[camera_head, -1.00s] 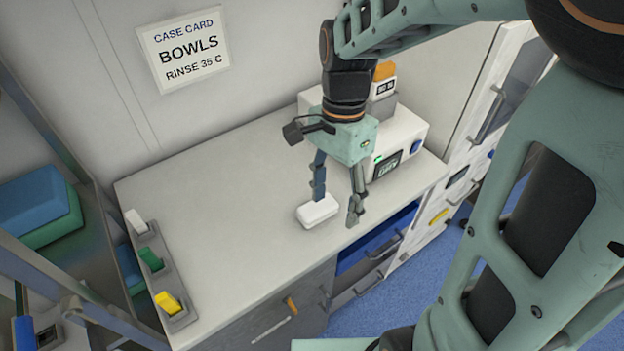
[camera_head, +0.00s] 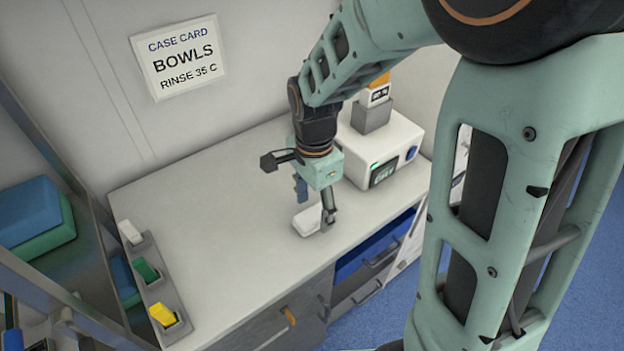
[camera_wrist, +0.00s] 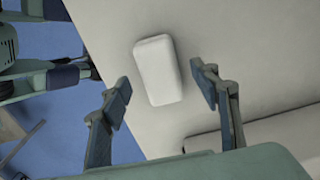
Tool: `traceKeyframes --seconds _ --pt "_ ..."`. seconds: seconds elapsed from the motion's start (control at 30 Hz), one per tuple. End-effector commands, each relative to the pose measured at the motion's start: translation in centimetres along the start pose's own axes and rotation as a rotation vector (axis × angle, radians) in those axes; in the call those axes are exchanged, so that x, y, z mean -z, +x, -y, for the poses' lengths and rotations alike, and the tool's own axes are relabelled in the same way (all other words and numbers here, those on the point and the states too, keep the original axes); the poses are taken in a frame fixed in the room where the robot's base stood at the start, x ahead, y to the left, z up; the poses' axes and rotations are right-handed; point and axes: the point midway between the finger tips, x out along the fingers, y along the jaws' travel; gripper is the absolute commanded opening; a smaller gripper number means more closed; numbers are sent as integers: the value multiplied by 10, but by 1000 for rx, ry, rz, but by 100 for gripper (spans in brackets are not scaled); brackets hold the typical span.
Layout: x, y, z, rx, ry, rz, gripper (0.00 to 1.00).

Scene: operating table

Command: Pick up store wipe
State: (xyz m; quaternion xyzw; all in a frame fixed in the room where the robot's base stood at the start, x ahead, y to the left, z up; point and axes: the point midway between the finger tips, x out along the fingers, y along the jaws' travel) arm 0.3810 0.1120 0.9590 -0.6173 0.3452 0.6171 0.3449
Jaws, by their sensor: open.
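The wipe, a white rounded block (camera_head: 306,220), lies on the grey-white counter near its front edge. In the wrist view the white block (camera_wrist: 158,71) lies just ahead of and between my two fingertips, with a gap on each side. My gripper (camera_head: 314,204) is open and points down over the block; one finger hides part of it in the head view. The gripper's fingers (camera_wrist: 163,90) also show in the wrist view, spread apart and empty.
A white device (camera_head: 382,150) with a small display stands behind and right of my gripper. A rack (camera_head: 158,290) with white, green and yellow items is at the counter's left. An open blue-lined drawer (camera_head: 372,243) is below the front edge. The counter's middle is clear.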

Motion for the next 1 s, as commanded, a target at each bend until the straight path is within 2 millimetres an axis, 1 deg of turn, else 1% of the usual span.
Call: traceKeyframes --seconds 0.03,0.1,0.2,0.47,0.8,1.0 --pt "0 8 0 -5 0 2 56" --pt "0 17 0 -3 0 1 56" --pt "0 24 0 -2 0 1 56" --pt "0 26 0 1 0 1 55" --pt "0 25 0 0 0 1 19" --pt "0 25 0 0 0 1 19"
